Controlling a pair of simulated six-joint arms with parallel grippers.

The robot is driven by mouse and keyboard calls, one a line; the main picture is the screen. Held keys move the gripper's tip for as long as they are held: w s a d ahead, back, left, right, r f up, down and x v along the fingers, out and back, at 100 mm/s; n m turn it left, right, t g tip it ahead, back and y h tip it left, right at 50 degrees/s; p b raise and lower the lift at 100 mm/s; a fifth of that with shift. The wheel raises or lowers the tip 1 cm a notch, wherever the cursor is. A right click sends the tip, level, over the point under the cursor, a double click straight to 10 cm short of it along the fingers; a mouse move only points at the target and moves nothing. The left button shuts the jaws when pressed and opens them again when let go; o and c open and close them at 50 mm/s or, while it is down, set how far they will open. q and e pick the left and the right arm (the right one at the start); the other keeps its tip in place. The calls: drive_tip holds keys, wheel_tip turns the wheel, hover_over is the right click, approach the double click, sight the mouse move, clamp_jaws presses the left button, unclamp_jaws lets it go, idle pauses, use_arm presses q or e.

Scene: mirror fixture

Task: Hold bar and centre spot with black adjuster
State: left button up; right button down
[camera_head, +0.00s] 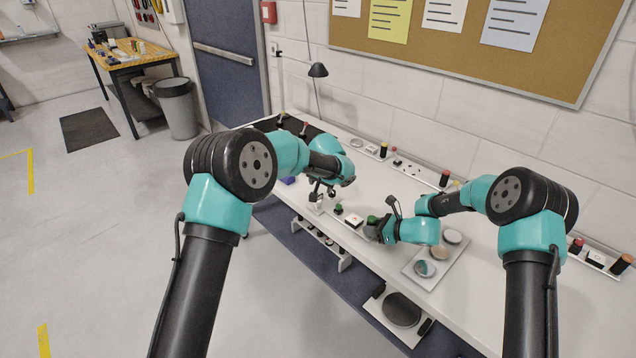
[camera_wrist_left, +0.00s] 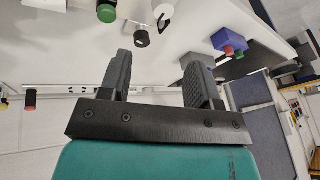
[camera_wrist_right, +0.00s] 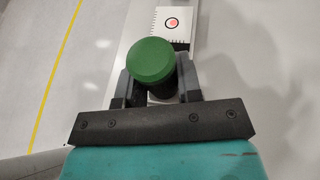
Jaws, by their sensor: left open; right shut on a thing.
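In the head view my right gripper (camera_head: 376,231) is at the right end of a narrow white fixture. The right wrist view shows its fingers (camera_wrist_right: 158,80) shut on a black handle with a round green end (camera_wrist_right: 151,60). Beyond it lies a white card with a red spot in a dark ring (camera_wrist_right: 172,23); the card (camera_head: 354,221) also shows in the head view. My left gripper (camera_head: 320,190) is open and empty above the fixture's left end. In the left wrist view a black adjuster (camera_wrist_left: 142,37) stands beyond and between its fingers (camera_wrist_left: 155,75), apart from them. A green-ended knob (camera_wrist_left: 106,12) is beside it.
A tray with several round discs (camera_head: 411,267) lies right of my right gripper. A blue block (camera_wrist_left: 233,17) with red and green knobs is near the left gripper. A black lamp (camera_head: 318,70) stands behind. A rail with small parts runs along the wall.

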use_arm(q)
drive_tip(key=n, duration=0.3)
drive_tip(key=a+n+h, duration=0.1)
drive_tip(key=n, duration=0.1)
drive_tip(key=shift+s+a+r, duration=0.1)
drive_tip(key=shift+s+r, duration=0.15)
drive_tip(key=shift+r, duration=0.15)
drive_tip(key=shift+w, duration=0.2)
drive_tip(key=c, duration=0.3)
approach(332, 192)
drive_tip(key=shift+r, duration=1.3)
drive_tip(key=shift+s, duration=0.45)
drive_tip(key=shift+x, duration=6)
drive_tip(key=shift+c, duration=0.3)
drive_tip(key=shift+m, duration=0.3)
drive_tip(key=c, duration=0.6)
